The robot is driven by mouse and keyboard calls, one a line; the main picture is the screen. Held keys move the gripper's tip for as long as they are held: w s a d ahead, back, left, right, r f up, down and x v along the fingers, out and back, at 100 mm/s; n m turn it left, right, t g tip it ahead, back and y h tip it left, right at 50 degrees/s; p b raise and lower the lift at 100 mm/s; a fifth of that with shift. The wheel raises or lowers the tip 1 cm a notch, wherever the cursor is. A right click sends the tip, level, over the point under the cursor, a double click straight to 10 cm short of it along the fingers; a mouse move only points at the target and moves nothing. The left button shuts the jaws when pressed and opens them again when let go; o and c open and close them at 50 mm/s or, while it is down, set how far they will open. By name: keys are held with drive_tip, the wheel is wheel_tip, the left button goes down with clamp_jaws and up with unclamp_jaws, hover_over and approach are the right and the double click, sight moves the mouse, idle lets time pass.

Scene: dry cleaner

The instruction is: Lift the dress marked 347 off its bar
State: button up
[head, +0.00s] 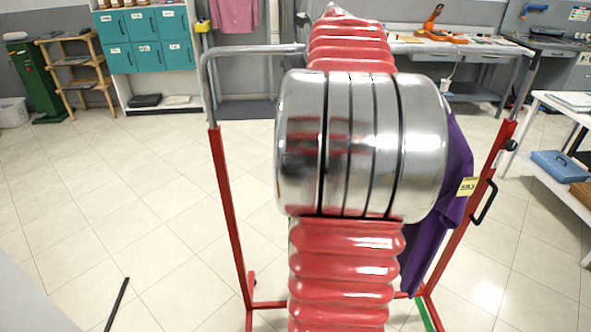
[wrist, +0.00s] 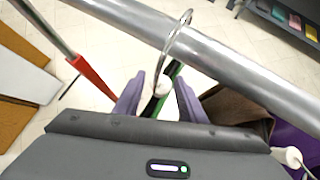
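In the wrist view my gripper (wrist: 158,94) is open. The thin metal hook (wrist: 178,38) above that neck loops over the silver bar (wrist: 235,62). The garment on this hanger is mostly hidden by my gripper body, and I see no tag reading 347. In the head view my own arm covers my gripper and the middle of the rack (head: 226,205).
A purple garment (head: 437,215) with a yellow tag (head: 467,187), seemingly 593, hangs right of my arm. In the wrist view a brown cloth (wrist: 237,108) and another white hanger neck (wrist: 291,156) are close on the right. Floor left of the rack is mostly clear.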

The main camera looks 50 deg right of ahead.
drive_tip(key=shift+c, duration=0.3)
clamp_jaws()
idle(0.3)
